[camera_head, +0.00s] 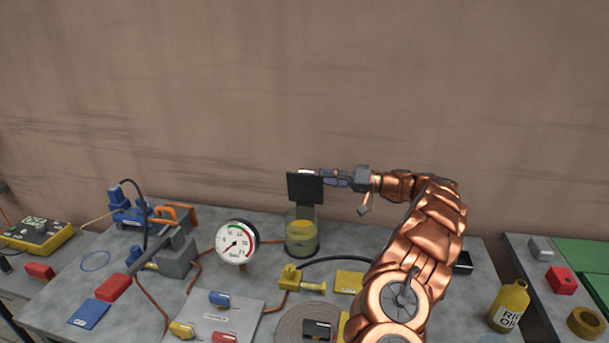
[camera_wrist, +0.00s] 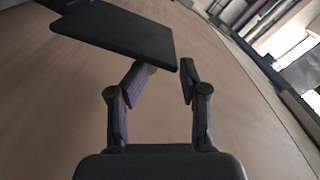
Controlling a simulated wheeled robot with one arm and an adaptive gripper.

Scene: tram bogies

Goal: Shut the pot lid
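The pot (camera_head: 301,238) is a see-through jar with yellow contents at the back middle of the table. Its dark, flat lid (camera_head: 304,188) stands raised, roughly upright, above the pot's rim. My gripper (camera_head: 322,177) is at the lid's upper right edge, coming in from the right. In the wrist view the lid (camera_wrist: 120,30) is a black plate at the upper left, covering the tip of the left finger. The fingers (camera_wrist: 168,72) are apart, with the lid's corner near the gap. Whether they touch the lid I cannot tell.
A pressure gauge (camera_head: 237,243) stands left of the pot. A yellow fitting (camera_head: 300,280) and a black hose lie in front of it. A blue and grey pump with an orange clamp is at the left. A yellow oil bottle (camera_head: 509,306) stands at the right. The wall is behind.

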